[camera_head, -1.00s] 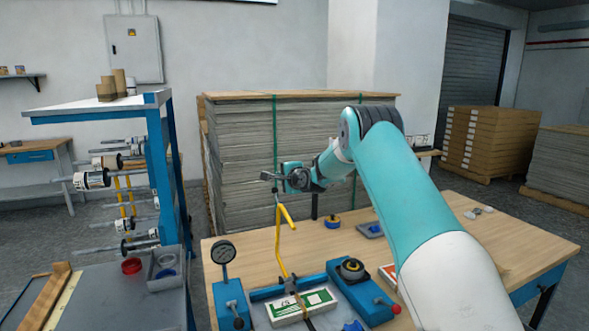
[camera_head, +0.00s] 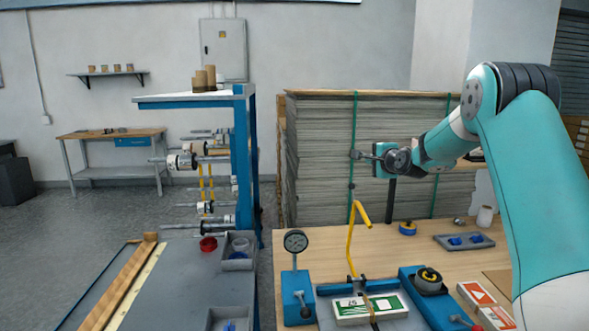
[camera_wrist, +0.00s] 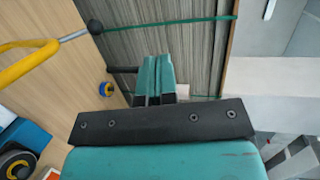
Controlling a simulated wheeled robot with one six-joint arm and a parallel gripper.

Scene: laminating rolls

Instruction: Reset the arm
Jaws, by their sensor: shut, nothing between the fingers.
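My gripper (camera_head: 356,155) is on the teal arm at the right of the head view. It is held in the air above the wooden table (camera_head: 330,241), in front of the strapped stack of grey sheets (camera_head: 318,150). In the wrist view the two teal fingers (camera_wrist: 155,76) lie together, shut and empty. They point toward the stack and touch nothing that I can see.
A yellow bent rod (camera_head: 351,235) stands on the table below my gripper, with a dial gauge (camera_head: 295,242) and blue fixtures around it. A blue rack (camera_head: 248,165) with rolls stands to the left. Grey trays lie on the table.

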